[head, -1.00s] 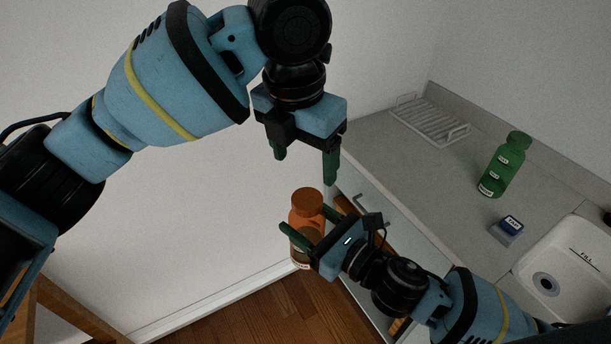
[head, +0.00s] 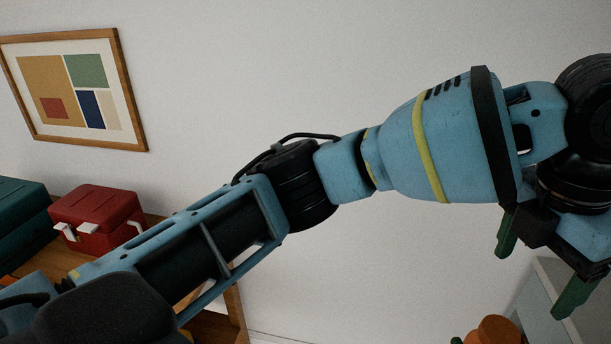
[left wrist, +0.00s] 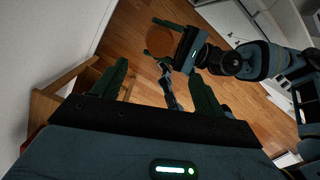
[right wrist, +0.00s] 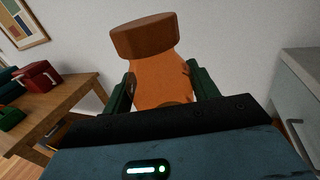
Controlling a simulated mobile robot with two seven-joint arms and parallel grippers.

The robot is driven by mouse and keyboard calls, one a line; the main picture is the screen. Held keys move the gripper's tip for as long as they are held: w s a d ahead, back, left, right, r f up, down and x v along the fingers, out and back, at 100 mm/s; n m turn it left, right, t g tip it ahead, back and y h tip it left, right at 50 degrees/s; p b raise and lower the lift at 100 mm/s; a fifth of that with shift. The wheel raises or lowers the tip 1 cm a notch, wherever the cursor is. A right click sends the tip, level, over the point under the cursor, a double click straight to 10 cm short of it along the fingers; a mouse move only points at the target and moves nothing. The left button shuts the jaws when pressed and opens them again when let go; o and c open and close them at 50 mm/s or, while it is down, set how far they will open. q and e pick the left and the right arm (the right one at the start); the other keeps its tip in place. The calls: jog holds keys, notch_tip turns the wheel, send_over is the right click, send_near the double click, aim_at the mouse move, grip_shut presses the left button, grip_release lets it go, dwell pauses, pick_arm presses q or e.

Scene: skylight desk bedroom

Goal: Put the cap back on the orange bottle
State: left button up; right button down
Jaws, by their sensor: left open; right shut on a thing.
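The orange bottle (right wrist: 160,75) is upright or slightly tilted between the fingers of my right gripper (right wrist: 163,92), which is shut on it. A darker orange, wide round cap (right wrist: 145,36) sits on its top in the right wrist view. The cap's top shows as an orange disc in the left wrist view (left wrist: 159,41) and at the bottom edge of the head view (head: 497,331). My left gripper (head: 540,267) is open and empty, above the bottle. Most of my right gripper is outside the head view. No loose cap is visible.
A red toolbox (head: 98,216) and a teal box (head: 22,222) stand on a wooden table at the left. A framed picture (head: 75,88) hangs on the wall. A grey cabinet (right wrist: 300,95) is at the right. Wooden floor (left wrist: 125,45) lies below.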

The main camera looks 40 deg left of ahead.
pick_arm(q)
jog(key=w+a+f+n+g+h, duration=0.1)
jog(key=w+a+f+n+h, duration=0.15)
jog(key=a+f+n, duration=0.6)
jog(key=w+a+f+n+g+h, duration=0.1)
jog(key=w+a+f+n+h, duration=0.25)
jog(key=f, duration=0.75)
jog(key=s+d+f+n+t+h, duration=0.1)
jog(key=s+d+f+n+t, duration=0.1)
jog(key=s+f+n, duration=0.4)
jog(key=s+d+f+n+t+h, duration=0.1)
jog(key=d+f+n+t, duration=0.1)
jog(key=f+n, duration=0.7)
jog(key=s+a+f+n+t+y, duration=0.3)
jog(key=s+a+f+n, duration=0.4)
jog(key=s, duration=0.4)
jog(key=s+a+f+n+t+y, duration=0.2)
jog(key=s+a+f+n+y, duration=0.2)
jog(key=s+a+f+n, duration=0.4)
jog(key=s+a, duration=0.1)
jog(key=s, duration=0.3)
jog(key=shift+a+n+t, duration=0.4)
jog(key=shift+s, duration=0.1)
pick_arm(e)
jog(key=shift+r, duration=0.1)
